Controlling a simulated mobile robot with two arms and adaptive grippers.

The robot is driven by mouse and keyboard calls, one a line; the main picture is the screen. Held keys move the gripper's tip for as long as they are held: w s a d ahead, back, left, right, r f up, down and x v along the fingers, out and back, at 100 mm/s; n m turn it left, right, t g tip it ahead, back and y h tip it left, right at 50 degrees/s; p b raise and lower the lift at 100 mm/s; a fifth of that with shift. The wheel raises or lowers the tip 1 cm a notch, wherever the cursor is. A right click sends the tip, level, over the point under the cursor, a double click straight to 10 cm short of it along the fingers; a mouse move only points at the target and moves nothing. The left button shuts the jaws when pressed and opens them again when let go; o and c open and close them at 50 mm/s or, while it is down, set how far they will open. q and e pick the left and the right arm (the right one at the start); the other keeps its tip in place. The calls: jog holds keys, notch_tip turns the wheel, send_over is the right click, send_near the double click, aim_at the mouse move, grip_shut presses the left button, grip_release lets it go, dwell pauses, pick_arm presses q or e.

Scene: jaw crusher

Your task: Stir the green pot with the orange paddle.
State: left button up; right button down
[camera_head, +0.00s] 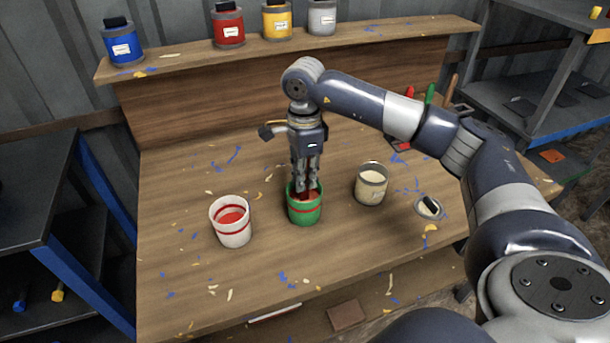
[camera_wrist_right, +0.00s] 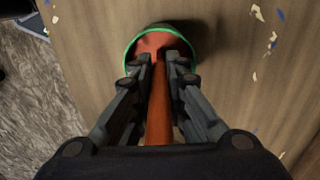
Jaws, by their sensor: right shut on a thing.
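The green pot (camera_head: 304,213) with a red band stands upright on the wooden workbench, in the middle of the head view. Its green rim (camera_wrist_right: 127,52) shows at the top of the right wrist view. My right gripper (camera_head: 307,182) points down over the pot, with its fingertips at the mouth. In the wrist view the right gripper (camera_wrist_right: 160,76) is shut on the orange paddle (camera_wrist_right: 158,105). The paddle's far end reaches into the pot. The fingers mostly hide the paddle in the head view. My left gripper is not in view.
A white pot (camera_head: 231,226) with red contents stands left of the green pot. A cream can (camera_head: 371,185) and a small round container (camera_head: 428,208) stand to its right. Coloured cans line the back shelf (camera_head: 360,42). The front of the workbench (camera_head: 260,285) is clear except for paint flecks.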

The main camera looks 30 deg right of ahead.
jog(key=shift+r+p, duration=3.25)
jog(key=shift+r, duration=1.7)
jog(key=shift+r+p, duration=1.7)
jog(key=shift+r, duration=0.85)
jog(key=shift+f, duration=0.1)
